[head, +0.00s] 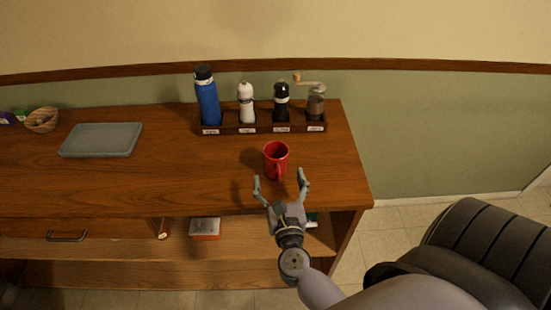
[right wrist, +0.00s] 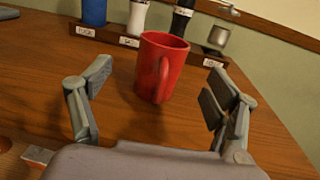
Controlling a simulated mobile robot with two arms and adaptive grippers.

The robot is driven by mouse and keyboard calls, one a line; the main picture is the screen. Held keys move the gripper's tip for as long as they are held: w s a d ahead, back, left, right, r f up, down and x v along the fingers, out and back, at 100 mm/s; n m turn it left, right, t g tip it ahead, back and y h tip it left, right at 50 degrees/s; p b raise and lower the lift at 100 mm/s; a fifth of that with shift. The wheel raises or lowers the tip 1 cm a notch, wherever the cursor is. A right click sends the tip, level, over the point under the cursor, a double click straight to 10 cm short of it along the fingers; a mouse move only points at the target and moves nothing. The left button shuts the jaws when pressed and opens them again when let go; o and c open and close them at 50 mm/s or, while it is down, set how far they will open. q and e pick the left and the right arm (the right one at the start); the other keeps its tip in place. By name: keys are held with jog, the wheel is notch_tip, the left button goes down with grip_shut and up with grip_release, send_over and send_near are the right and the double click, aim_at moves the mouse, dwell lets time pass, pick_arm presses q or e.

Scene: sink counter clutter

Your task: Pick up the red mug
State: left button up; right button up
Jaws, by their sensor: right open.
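The red mug (head: 276,158) stands upright on the wooden counter, near its right end. Its handle faces the front, toward my right gripper. My right gripper (head: 280,182) is open and empty just in front of the mug, with its fingertips close to the counter's front edge. In the right wrist view the red mug (right wrist: 161,68) stands beyond and between the two spread fingers of the right gripper (right wrist: 157,100), apart from both. My left gripper is not in view.
A dark rack (head: 262,129) behind the mug holds a blue bottle (head: 207,102), a white shaker (head: 246,105), a black shaker (head: 281,103) and a grinder (head: 316,104). A grey tray (head: 101,140) lies at left near a basket (head: 42,120). The counter between tray and mug is clear.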

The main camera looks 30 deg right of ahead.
aim_at(278, 162)
jog(key=x, duration=0.3)
jog(key=shift+w+p, duration=0.15)
jog(key=shift+p, duration=0.2)
jog(key=x, duration=0.1)
jog(key=p+x, duration=0.1)
jog(key=x, duration=0.1)
jog(key=p+x, duration=0.1)
jog(key=shift+w+d+r, duration=0.25)
jog(key=shift+d+r, duration=0.1)
jog(key=shift+d, duration=0.1)
jog(key=shift+w+d+f, duration=0.15)
jog(key=shift+w, duration=0.1)
jog(key=shift+s, duration=0.1)
jog(key=shift+c, duration=0.2)
jog(key=shift+c, duration=0.6)
jog(key=c, duration=1.3)
